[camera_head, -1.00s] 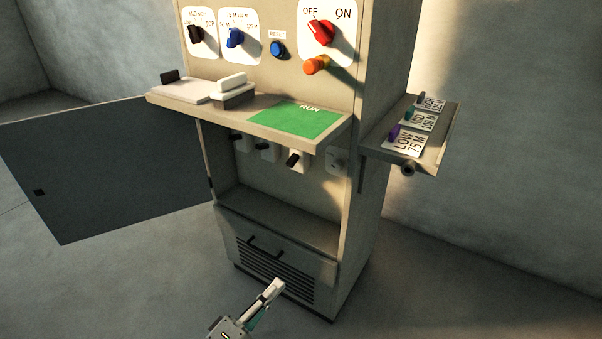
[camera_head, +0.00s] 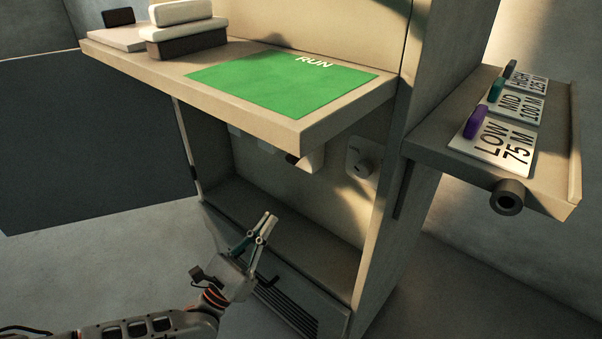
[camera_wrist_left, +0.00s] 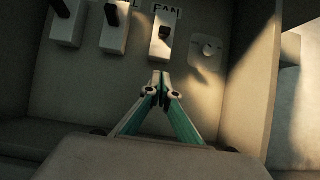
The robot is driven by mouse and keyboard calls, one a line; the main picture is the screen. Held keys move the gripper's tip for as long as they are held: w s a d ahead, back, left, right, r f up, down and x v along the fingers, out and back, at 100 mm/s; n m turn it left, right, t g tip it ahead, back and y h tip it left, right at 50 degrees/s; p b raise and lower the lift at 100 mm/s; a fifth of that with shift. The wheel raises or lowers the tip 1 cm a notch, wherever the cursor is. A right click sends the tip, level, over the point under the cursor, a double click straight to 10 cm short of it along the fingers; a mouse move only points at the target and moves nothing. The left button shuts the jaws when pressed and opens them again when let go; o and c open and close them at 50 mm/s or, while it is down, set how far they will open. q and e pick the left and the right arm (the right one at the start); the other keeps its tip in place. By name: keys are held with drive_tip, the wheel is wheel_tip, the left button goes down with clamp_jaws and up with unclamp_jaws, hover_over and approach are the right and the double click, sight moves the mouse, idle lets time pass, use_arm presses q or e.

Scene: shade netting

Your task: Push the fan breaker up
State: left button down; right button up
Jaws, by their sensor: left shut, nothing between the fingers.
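In the left wrist view the fan breaker (camera_wrist_left: 162,38) is a pale housing with a dark lever, under a label reading FAN, on the back wall of the open compartment. In the head view only the lower part of a breaker (camera_head: 311,160) shows under the shelf edge; the rest is hidden. My left gripper (camera_head: 268,222) is shut and empty in front of the compartment opening. In the left wrist view its fingertips (camera_wrist_left: 161,76) appear below the fan breaker, apart from it as far as I can tell. My right gripper is not in view.
The shelf with the green RUN mat (camera_head: 285,82) overhangs the compartment. An open door (camera_head: 90,140) is at the left; a side shelf (camera_head: 425,147) holds tags.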

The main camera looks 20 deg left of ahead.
use_arm(q)
drive_tip(key=shift+w+a+r, duration=0.15)
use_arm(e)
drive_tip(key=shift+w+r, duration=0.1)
use_arm(q)
drive_tip(key=w+d+r, duration=0.2)
drive_tip(key=w+r, duration=0.4)
drive_tip(key=r, duration=0.3)
drive_tip(key=shift+w+d, duration=0.25)
drive_tip(key=shift+w, duration=0.15)
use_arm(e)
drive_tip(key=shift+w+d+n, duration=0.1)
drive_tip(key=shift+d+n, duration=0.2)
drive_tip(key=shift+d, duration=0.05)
